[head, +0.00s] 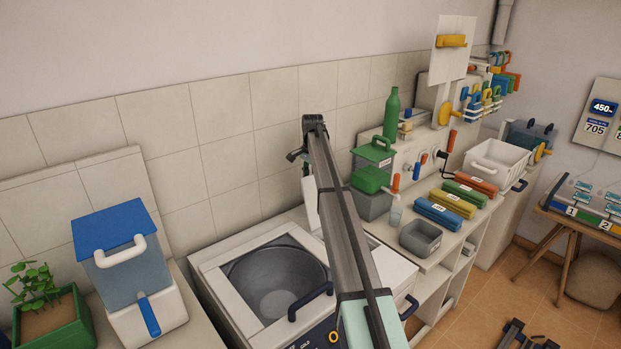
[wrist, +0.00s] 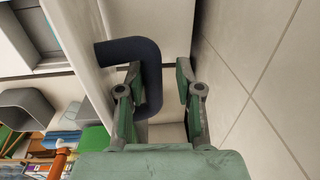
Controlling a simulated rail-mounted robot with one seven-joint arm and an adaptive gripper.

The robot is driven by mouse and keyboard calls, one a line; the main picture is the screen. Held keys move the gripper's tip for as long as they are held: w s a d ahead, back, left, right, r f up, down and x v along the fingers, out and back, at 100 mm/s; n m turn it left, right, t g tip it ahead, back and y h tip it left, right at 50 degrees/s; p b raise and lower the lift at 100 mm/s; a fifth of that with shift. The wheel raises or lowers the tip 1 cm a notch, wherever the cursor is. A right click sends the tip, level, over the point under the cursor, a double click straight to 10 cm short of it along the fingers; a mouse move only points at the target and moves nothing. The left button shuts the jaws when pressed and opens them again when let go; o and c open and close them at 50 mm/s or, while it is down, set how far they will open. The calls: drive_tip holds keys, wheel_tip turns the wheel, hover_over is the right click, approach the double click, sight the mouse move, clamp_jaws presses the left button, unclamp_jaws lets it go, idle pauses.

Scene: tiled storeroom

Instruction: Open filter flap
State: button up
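A dark blue bent handle (wrist: 152,60) shows in the wrist view on a pale panel (wrist: 105,20), probably the filter flap, though no label shows. My gripper (wrist: 165,86) is open. Its left finger is inside the handle's bend and its right finger is outside, with the bar between them. A clear gap shows between the bar and the right finger. I cannot tell whether the left finger touches the bar. In the head view my gripper (head: 298,156) is near the tiled wall, and my arm hides much of the white upright part (head: 311,208) behind it.
A white washer-like unit (head: 213,275) with a round drum and a dark blue handle (head: 311,301) stands below my arm. A blue-lidded container (head: 125,265) and a green planter (head: 62,322) are at left. A crowded bench with a grey bin (head: 421,238) is at right.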

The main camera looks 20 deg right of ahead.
drive_tip(key=shift+r, duration=0.15)
wheel_tip(320, 180, up, 12)
drive_tip(key=shift+s+d, duration=0.15)
drive_tip(key=shift+s, duration=0.25)
idle(0.5)
